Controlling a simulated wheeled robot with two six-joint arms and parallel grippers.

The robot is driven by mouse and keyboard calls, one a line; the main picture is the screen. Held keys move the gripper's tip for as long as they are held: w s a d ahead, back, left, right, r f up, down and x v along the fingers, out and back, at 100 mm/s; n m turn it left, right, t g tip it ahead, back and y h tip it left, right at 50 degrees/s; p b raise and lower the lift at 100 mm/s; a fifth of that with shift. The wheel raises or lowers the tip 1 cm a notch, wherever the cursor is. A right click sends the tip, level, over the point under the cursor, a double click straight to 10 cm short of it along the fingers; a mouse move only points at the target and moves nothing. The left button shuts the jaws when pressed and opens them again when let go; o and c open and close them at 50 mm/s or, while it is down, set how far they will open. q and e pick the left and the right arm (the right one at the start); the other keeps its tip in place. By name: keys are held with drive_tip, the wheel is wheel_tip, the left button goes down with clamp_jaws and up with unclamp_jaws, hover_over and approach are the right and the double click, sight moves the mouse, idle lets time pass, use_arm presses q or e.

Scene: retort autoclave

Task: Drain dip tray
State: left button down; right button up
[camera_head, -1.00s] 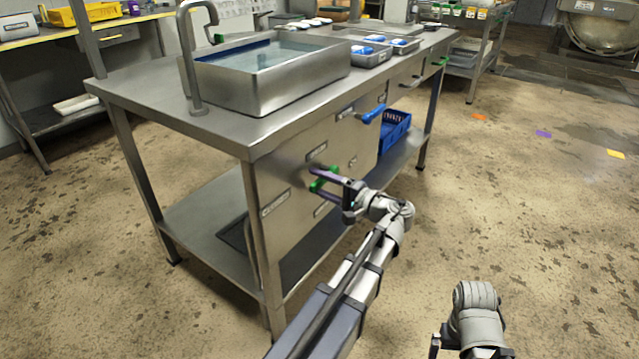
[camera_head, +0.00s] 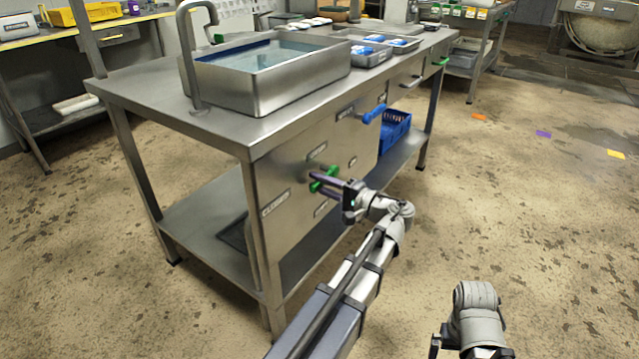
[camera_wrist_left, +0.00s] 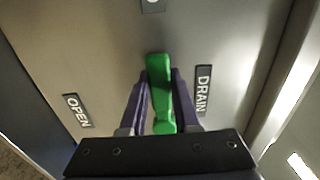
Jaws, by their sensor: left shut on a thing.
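The dip tray (camera_head: 300,88) is a deep steel basin with liquid in it, on top of the steel bench. A green lever handle (camera_head: 331,172) sits on the bench's front panel below it. It also shows in the left wrist view (camera_wrist_left: 160,85), standing upright in the picture between a DRAIN label (camera_wrist_left: 203,90) on the right and an OPEN label (camera_wrist_left: 77,111) on the left. My left gripper (camera_head: 325,180) has its purple fingers closed on either side of this handle.
A blue handle (camera_head: 374,114) sticks out of the same panel, further right. A faucet (camera_head: 188,60) arches over the basin. Small steel trays (camera_head: 371,60) stand behind it. A blue crate (camera_head: 394,137) rests on the lower shelf. The floor to the right is open.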

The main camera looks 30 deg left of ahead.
use_arm(q)
drive_tip(key=shift+f, duration=0.2)
idle(0.6)
drive_tip(key=w+f+n+b, duration=0.6)
drive_tip(key=n, duration=1.2)
drive_tip(key=shift+w+d, duration=0.3)
idle(0.4)
drive_tip(key=c, duration=0.6)
unclamp_jaws()
drive_tip(key=shift+c, duration=0.2)
drive_tip(key=d, duration=0.7)
drive_tip(key=shift+s+d, duration=0.3)
drive_tip(key=shift+d, duration=0.1)
